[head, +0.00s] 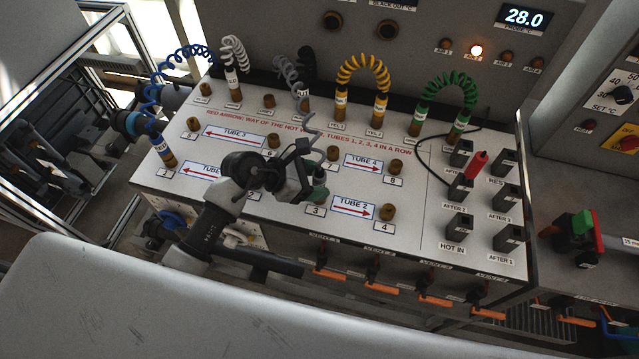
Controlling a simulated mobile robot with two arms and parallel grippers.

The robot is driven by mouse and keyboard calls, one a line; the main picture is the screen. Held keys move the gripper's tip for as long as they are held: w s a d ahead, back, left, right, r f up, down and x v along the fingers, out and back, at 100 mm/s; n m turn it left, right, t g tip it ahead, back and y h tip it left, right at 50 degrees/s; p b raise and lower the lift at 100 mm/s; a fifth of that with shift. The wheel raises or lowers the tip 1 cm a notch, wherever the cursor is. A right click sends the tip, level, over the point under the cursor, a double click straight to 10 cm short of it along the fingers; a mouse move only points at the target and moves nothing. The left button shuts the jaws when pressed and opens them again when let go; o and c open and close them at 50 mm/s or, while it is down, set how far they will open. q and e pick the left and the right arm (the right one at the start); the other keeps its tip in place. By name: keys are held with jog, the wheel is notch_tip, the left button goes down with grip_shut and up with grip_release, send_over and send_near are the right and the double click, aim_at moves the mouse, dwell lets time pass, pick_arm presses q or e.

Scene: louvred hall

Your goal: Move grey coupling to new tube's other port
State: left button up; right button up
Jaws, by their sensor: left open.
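A grey coiled hose (287,72) starts at the back row of the sloping panel (437,228). Its thin end runs down to my left gripper (305,178), where the grey coupling is mostly hidden behind the fingers. My left gripper is open at port 3, and a dark grey-green piece shows beside the fingers; I cannot tell whether it is the coupling. Port 4 (388,211), at the other end of the TUBE 2 arrow, is a bare brass stub. The TUBE 4 ports, one near port (333,154) and port 8 (396,166), are also bare. My right gripper is not in view.
A blue coupling (163,152) stands on port 1. Yellow (363,68) and green (449,90) coiled hoses arch over the back row. Black sockets, one with a red plug (478,162), fill the right side. Orange-handled valves (382,288) line the front edge.

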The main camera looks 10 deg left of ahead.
pick_arm(q)
jog(key=shift+w+d+f, duration=0.2)
jog(key=shift+d+f, duration=0.1)
jog(key=shift+d, duration=0.1)
dwell(0.3)
grip_shut()
